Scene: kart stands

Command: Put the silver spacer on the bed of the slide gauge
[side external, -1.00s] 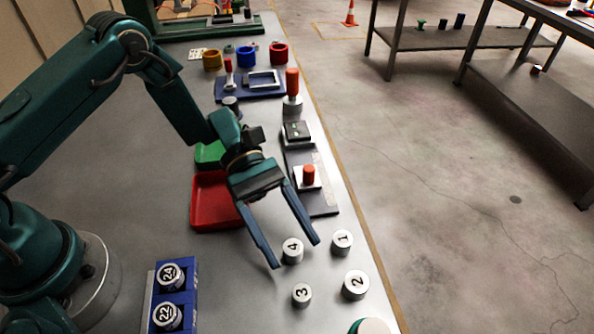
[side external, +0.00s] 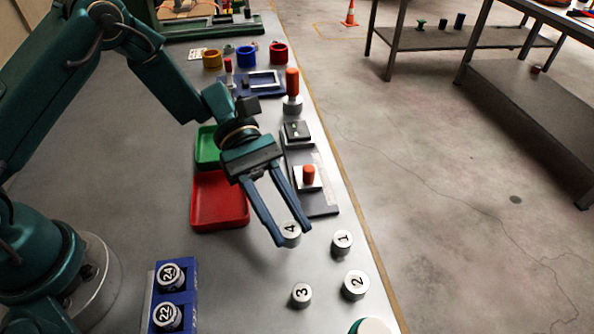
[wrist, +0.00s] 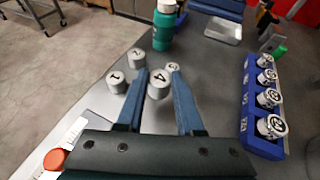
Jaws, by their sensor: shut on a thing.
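The silver spacer (side external: 291,236) marked 4 is held between the fingertips of my gripper (side external: 293,229), apparently a little above the table. In the wrist view the spacer (wrist: 158,88) sits between the two blue fingers of my gripper (wrist: 158,76). The slide gauge (side external: 319,201) lies behind the gripper at the table's right edge. It has a grey bed, a pale sliding block with an orange knob (side external: 309,174) and a dark box with a green display (side external: 297,130). My right finger hides a little of its near left side.
Similar spacers 1 (side external: 342,242), 2 (side external: 355,285) and 3 (side external: 301,295) stand in front. A red tray (side external: 206,216) and a green tray (side external: 206,150) lie left of the gauge. A blue rack (side external: 189,300) holds numbered cylinders. A green bottle (wrist: 163,28) stands beyond the spacers.

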